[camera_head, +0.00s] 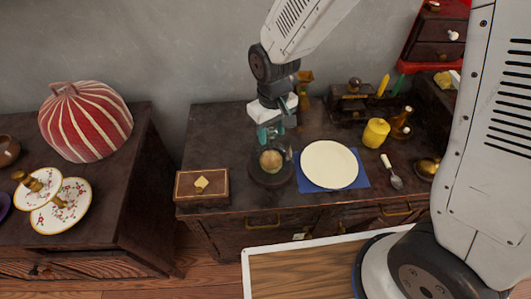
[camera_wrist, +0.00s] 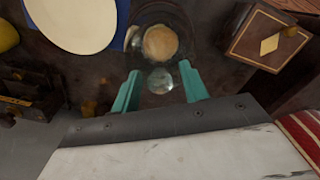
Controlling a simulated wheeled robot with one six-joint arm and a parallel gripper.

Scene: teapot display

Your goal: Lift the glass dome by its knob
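The clear glass dome (camera_head: 287,155) stands on a dark round base (camera_head: 272,182) on the dark cabinet, over a round tan bun (camera_head: 270,160). In the wrist view the dome's round clear knob (camera_wrist: 160,79) lies between my two teal fingers, with a gap on each side. The bun shows through the glass (camera_wrist: 160,43). My gripper (camera_head: 269,134) points down, just above the dome; it also shows in the wrist view (camera_wrist: 161,76). It is open and holds nothing. The dome's lower edge is hard to make out.
A white plate (camera_head: 330,164) on a blue mat (camera_head: 360,184) is close on the right. A wooden box (camera_head: 202,187) stands on the left. A yellow jar (camera_head: 376,133) and a spoon (camera_head: 396,182) are farther right. A striped red dome (camera_head: 86,122) stands on the left cabinet.

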